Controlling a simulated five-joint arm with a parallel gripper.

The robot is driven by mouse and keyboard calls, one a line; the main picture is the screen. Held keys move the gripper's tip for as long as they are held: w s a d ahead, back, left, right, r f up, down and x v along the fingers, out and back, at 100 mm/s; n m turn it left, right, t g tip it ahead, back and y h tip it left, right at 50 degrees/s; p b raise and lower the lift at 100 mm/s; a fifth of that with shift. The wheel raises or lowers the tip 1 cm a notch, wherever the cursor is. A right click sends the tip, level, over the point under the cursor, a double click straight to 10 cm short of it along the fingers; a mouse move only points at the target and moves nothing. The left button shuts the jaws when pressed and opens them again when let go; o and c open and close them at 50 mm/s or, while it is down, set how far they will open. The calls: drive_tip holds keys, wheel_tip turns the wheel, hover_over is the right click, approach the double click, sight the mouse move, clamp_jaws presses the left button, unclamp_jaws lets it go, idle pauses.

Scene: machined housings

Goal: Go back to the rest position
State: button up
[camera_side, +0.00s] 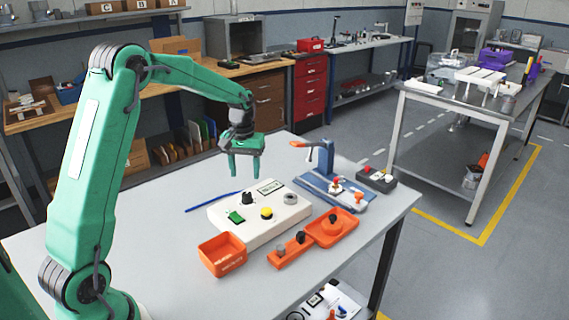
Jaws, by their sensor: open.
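My gripper (245,168) hangs from the green arm above the back part of the work table (180,260). Its two green fingers point down and stand apart, with nothing between them. Below it and a little to the right lies a cream housing (240,222) with a green switch (236,217), a yellow button (267,213), a black knob (247,198) and a grey round part (290,199) on top. The gripper is clear of the housing.
An orange bin (221,254), an orange holder (290,250) with dark parts and an orange dish (333,228) stand in front. A blue fixture (325,160) with an orange-handled clamp is at the right, beside a dark button box (377,179). A blue rod (213,201) lies left. The table's left is clear.

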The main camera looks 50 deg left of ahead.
drive_tip(key=shift+d+r, duration=0.1)
drive_tip(key=shift+r, duration=0.1)
drive_tip(key=shift+s+d+r, duration=0.15)
drive_tip(key=shift+r, duration=0.1)
drive_tip(key=s+d+r+m+t, duration=0.3)
drive_tip(key=s+d+r+m, duration=0.1)
drive_tip(key=s+d+r, duration=0.55)
drive_tip(key=s+d+m+t, duration=0.1)
drive_tip(key=s+d+m, duration=0.1)
drive_tip(key=s, duration=0.5)
drive_tip(key=s+d+r+m+t, duration=0.1)
drive_tip(key=s+d, duration=0.4)
drive_tip(key=s, duration=0.1)
drive_tip(key=shift+s+r+m+t, duration=0.25)
drive_tip(key=shift+s+m+t, duration=0.05)
drive_tip(key=shift+s+m, duration=0.1)
